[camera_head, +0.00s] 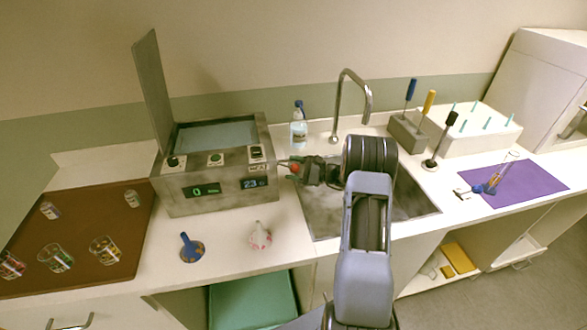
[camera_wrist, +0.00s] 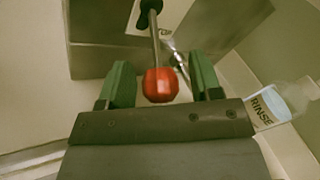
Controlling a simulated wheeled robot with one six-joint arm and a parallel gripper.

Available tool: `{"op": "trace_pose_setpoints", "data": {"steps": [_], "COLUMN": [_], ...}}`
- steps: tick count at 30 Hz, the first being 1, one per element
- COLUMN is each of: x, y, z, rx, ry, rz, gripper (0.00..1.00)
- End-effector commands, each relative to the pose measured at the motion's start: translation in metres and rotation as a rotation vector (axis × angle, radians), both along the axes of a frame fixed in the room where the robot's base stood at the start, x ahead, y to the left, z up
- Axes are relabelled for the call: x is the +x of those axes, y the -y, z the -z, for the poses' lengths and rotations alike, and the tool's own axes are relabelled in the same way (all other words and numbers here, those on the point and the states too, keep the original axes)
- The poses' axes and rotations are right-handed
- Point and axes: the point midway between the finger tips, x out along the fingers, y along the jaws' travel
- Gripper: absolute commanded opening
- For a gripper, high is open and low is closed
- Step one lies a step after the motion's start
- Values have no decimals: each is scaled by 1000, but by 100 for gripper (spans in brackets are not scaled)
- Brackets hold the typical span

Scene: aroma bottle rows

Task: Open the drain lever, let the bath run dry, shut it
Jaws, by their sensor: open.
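The bath (camera_head: 215,175) is a grey metal box with its lid raised and bluish liquid inside. Its front shows a green "0" display and a "23" display. The drain lever, with a red knob (camera_head: 295,169), sticks out from the bath's right side towards the sink. In the wrist view the red knob (camera_wrist: 160,85) on its metal rod sits between the two green fingertips. My gripper (camera_head: 303,171) is at the knob, and in the wrist view its jaws (camera_wrist: 158,88) are open, with gaps on both sides of the knob.
The sink (camera_head: 413,200) lies right of the bath, under a tall tap (camera_head: 340,105). A bottle (camera_head: 299,127) stands behind; its "RINSE" label (camera_wrist: 264,107) shows in the wrist view. A brown mat (camera_head: 95,225) with several jars lies left, a purple mat (camera_head: 535,182) right.

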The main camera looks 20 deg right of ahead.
Motion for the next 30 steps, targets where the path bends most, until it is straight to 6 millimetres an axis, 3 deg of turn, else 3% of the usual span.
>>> {"op": "trace_pose_setpoints", "data": {"steps": [2, 20, 30], "x": [0, 0, -2], "y": [0, 0, 7], "z": [0, 0, -2], "rx": [0, 0, -27], "ry": [0, 0, -5], "rz": [0, 0, 10], "gripper": [58, 0, 0]}}
